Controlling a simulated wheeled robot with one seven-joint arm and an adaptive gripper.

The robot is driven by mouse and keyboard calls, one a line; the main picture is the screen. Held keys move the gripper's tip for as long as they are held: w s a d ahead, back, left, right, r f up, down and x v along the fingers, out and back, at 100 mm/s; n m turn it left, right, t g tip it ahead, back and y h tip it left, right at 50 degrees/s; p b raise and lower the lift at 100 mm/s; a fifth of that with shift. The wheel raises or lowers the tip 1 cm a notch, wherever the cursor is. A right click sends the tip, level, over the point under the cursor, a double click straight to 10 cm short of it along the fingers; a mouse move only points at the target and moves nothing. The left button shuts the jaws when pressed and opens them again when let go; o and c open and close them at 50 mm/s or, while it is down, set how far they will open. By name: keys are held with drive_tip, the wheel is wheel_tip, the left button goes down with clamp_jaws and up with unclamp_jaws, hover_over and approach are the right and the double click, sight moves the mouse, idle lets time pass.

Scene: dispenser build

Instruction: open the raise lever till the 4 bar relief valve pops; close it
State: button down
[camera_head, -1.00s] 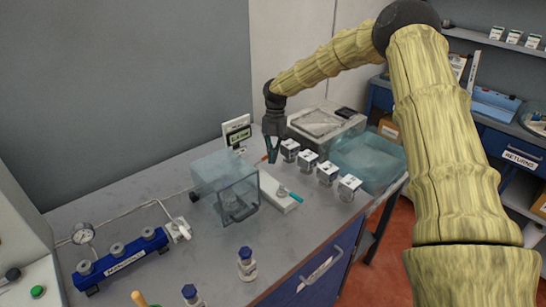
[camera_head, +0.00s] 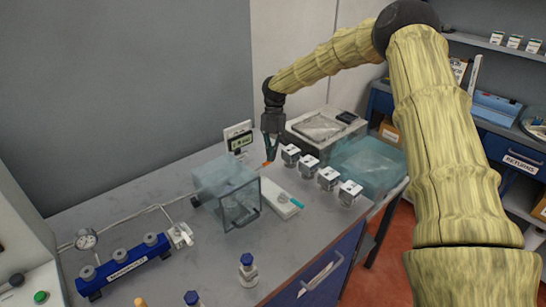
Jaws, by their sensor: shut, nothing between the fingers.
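My gripper (camera_head: 271,158) points down over the back of the bench, its fingers together and empty. Just below its fingertips is a small orange-tipped piece (camera_head: 267,164), which looks like a lever end. I cannot tell whether the fingers touch it. No lettering that marks either lever as raise is readable. A round gauge (camera_head: 87,239) stands at the left; its reading is too small to tell. I cannot make out the relief valve.
A clear box (camera_head: 243,190) stands left of the white block. Several white-topped cubes (camera_head: 328,178) line the bench's right side, beside a teal tub (camera_head: 368,168). A blue manifold (camera_head: 120,268) sits at the left. A small display (camera_head: 240,141) stands behind.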

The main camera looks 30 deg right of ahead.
drive_tip(key=a+p+v, duration=0.1)
drive_tip(key=p+v, duration=0.2)
drive_tip(key=v, duration=0.4)
drive_tip(key=shift+a, duration=0.3)
